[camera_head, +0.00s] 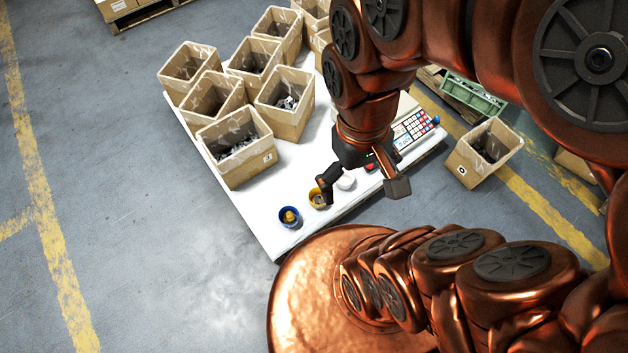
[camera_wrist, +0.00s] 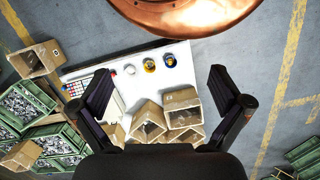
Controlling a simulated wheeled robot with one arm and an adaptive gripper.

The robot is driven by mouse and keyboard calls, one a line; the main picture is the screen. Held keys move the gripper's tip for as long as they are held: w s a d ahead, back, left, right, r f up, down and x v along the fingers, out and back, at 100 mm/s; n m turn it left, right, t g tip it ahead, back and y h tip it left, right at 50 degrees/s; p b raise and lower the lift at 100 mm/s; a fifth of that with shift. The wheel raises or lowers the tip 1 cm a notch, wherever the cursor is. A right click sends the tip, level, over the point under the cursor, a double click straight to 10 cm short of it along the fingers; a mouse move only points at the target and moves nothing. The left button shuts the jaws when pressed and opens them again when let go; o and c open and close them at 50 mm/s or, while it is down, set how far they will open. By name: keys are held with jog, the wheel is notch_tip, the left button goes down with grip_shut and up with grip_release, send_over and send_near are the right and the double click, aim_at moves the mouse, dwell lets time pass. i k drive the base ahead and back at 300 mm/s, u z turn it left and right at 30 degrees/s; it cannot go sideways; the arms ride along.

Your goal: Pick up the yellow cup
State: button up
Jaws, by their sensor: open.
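The yellow cup (camera_head: 316,202) stands on the white table near its front edge, partly hidden by a finger of my gripper in the head view. It also shows in the wrist view (camera_wrist: 149,65), between a white cup (camera_wrist: 130,69) and a blue cup (camera_wrist: 170,60). The blue cup (camera_head: 289,217) has something yellowish inside. The white cup (camera_head: 346,180) shows between my fingers in the head view. My gripper (camera_head: 362,190) is open and empty. In the wrist view, my gripper (camera_wrist: 160,76) has its fingers spread wide, with the cups beyond them.
The white table (camera_head: 262,205) holds several cardboard bins (camera_head: 238,147) with parts at the left and back. A device with keys (camera_head: 412,129) and a small red item (camera_head: 370,164) lie to the right. Another bin (camera_head: 482,153) stands off the table. The table's front left is clear.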

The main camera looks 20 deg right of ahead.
aim_at(316, 200)
jog(key=z, duration=2.25)
jog(key=k, duration=1.45)
jog(key=u, duration=2)
jog(key=i, duration=0.5)
jog(key=u, duration=0.15)
